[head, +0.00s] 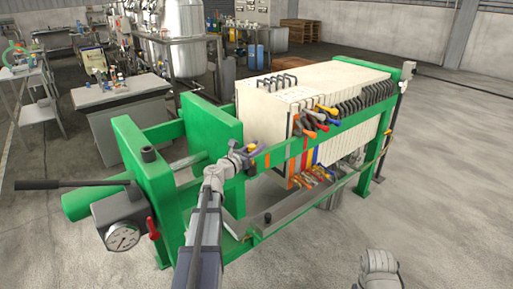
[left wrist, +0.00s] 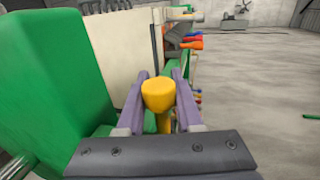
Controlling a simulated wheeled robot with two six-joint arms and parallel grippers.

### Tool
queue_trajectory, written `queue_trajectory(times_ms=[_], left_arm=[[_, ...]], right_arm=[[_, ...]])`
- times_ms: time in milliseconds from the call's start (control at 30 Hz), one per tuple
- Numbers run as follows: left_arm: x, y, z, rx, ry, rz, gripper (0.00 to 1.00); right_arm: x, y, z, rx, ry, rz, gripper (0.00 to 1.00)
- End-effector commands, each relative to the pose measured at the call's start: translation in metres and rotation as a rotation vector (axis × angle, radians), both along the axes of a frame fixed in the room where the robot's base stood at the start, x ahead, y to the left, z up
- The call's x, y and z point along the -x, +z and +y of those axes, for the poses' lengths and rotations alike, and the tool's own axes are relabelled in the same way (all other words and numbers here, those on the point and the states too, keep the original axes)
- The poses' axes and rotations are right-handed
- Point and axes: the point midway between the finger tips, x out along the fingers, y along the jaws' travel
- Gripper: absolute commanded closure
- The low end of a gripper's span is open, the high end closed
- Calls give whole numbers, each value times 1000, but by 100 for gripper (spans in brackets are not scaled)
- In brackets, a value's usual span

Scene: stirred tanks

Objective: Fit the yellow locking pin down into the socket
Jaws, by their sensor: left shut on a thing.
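My left gripper (head: 248,156) is at the near green side rail of the filter press, close to the green plate. In the left wrist view its two purple fingers (left wrist: 160,92) are shut on the yellow locking pin (left wrist: 158,96). The pin's rounded head is up between the fingertips, and its thinner shank runs down below. In the head view the pin is largely hidden by the gripper. I cannot make out the socket in either view, nor whether the pin's lower end touches anything. My right gripper is not clearly in view; only a grey part of my arm shows at bottom right.
The press has a pale plate stack (head: 330,85) with coloured handles (head: 310,122) along the near rail (head: 345,122). A pressure gauge (head: 122,237) and a black lever (head: 70,184) are at left. The floor at right is clear.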

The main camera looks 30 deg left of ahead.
Motion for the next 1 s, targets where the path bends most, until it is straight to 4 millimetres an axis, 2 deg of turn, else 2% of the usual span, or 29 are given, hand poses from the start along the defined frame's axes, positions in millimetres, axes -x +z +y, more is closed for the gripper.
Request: queue_trajectory(times_ms=[500,533,800,1000], left_arm=[[0,-14,0,0,0,0,100],[0,-12,0,0,0,0,62],[0,-12,0,0,0,0,31],[0,-12,0,0,0,0,30]], right_arm=[[0,-14,0,0,0,0,100],[0,-12,0,0,0,0,100],[0,-12,0,0,0,0,100],[0,-12,0,0,0,0,100]])
